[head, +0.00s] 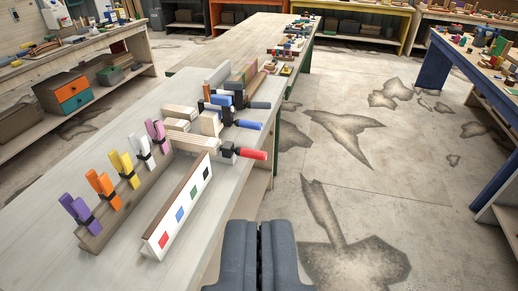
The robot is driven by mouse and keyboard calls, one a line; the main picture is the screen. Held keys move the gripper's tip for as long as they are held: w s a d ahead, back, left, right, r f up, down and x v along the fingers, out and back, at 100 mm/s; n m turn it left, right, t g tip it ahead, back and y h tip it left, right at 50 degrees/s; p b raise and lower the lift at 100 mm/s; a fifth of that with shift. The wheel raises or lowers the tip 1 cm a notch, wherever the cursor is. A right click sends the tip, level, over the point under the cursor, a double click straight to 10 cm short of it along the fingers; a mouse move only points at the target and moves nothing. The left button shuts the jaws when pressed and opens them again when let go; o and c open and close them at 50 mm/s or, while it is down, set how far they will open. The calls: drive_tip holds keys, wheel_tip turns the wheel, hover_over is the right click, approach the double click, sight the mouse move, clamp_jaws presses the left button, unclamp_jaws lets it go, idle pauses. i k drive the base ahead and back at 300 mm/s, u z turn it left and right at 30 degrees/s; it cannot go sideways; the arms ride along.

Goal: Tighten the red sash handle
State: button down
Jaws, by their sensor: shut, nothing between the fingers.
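The red sash handle (252,154) sticks out to the right past the edge of the long workbench, on the nearest of several clamps. A black clamp head (228,151) joins it to the pale wooden strips (190,141) on the bench. My gripper (258,224) is at the bottom centre, shut and empty, in front of the bench edge. It is nearer to me than the red handle and apart from it in the picture.
Blue (248,125) and dark grey (260,105) handles lie just beyond the red one. A rack (98,232) of colored spring clamps and a white board with colored squares (153,243) stand at left. The floor (360,200) right of the bench is clear.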

sight(251, 154)
drive_tip(key=u, duration=0.1)
drive_tip(key=i, duration=0.1)
drive_tip(key=z, duration=0.1)
drive_tip(key=k, duration=1.3)
drive_tip(key=z, duration=0.65)
drive_tip(key=i, duration=0.9)
drive_tip(key=z, duration=0.4)
drive_tip(key=i, duration=1.3)
drive_tip(key=u, duration=0.65)
